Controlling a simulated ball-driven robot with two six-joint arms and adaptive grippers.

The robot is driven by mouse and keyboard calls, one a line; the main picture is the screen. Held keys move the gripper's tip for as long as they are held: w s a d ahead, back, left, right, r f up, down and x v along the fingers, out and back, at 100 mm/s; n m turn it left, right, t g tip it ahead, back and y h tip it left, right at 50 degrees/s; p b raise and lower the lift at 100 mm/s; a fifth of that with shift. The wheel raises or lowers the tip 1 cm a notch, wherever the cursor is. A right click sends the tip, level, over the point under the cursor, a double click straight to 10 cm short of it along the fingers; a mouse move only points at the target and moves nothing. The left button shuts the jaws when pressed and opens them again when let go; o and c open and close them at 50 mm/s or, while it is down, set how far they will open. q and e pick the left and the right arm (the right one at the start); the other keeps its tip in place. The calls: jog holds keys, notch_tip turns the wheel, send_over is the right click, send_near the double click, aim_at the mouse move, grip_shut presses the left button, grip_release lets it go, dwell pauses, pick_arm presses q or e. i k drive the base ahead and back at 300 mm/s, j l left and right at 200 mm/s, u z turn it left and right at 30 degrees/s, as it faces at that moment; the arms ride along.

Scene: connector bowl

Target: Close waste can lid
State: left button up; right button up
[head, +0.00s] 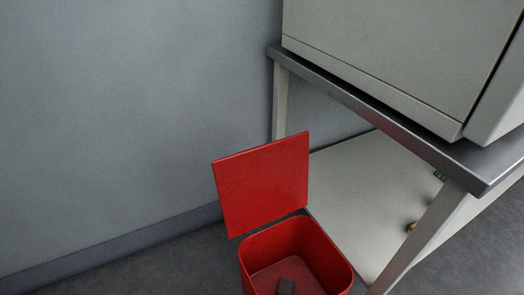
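A red waste can (338,258) stands on the floor at the bottom centre of the head view, its lower part cut off by the frame edge. Its flat square red lid (262,185) is open and stands nearly upright at the can's back edge. Neither of my grippers is in view.
A table with a dark top (375,105) stands right of the can and carries a large grey cabinet (390,50). Its pale lower shelf (360,190) is close beside the lid and can. A grey wall (130,110) is behind. Dark floor (150,270) is clear at left.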

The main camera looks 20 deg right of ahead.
aim_at(261, 184)
jog(key=z, duration=0.95)
jog(key=j+u, duration=0.1)
jog(key=j, duration=0.6)
jog(key=i, duration=0.05)
